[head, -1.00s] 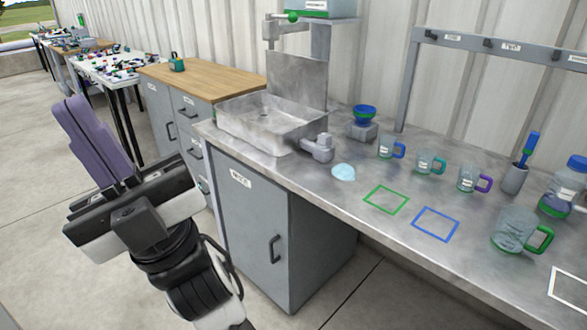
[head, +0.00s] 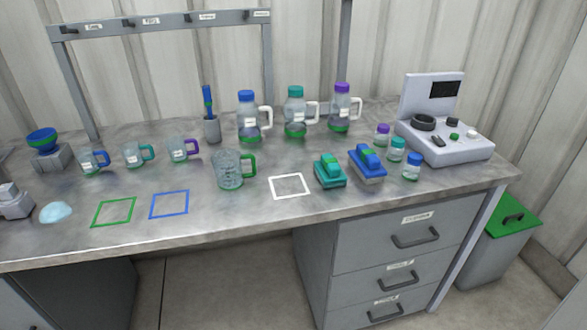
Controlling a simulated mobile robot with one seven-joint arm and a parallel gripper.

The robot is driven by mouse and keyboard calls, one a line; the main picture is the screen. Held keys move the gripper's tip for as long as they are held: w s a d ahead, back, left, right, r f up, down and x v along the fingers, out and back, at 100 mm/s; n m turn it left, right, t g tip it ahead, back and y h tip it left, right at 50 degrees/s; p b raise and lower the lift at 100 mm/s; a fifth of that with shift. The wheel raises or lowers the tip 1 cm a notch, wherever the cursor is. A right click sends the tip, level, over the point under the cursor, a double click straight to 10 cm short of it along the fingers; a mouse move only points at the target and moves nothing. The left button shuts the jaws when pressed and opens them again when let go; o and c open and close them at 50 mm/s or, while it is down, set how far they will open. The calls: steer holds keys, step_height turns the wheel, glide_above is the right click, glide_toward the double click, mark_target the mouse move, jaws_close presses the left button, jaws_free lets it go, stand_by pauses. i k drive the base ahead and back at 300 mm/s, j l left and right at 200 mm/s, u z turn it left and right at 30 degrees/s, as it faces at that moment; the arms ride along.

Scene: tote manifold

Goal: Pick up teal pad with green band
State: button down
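The teal pad with the green band (head: 330,176) sits on the metal counter (head: 240,205) in the head view, right of the white square outline. It has a raised teal top and a grey layer low on its side. A similar blue pad with a green band (head: 367,168) stands close to its right on a grey base. My gripper is outside the current head view, so its state does not show.
A white square outline (head: 290,196) and a clear mug with a green handle (head: 230,170) are left of the teal pad. Small jars (head: 397,150) and a white device (head: 450,138) stand to the right. Several capped bottles (head: 296,113) stand behind. The counter's front strip is clear.

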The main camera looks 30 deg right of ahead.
mark_target(330, 174)
steer(key=i+l+z, duration=0.15)
steer(key=l, duration=0.3)
steer(key=i+l+z, duration=0.2)
steer(key=l, duration=0.2)
steer(key=i+l+z, duration=0.15)
steer(key=l, duration=0.25)
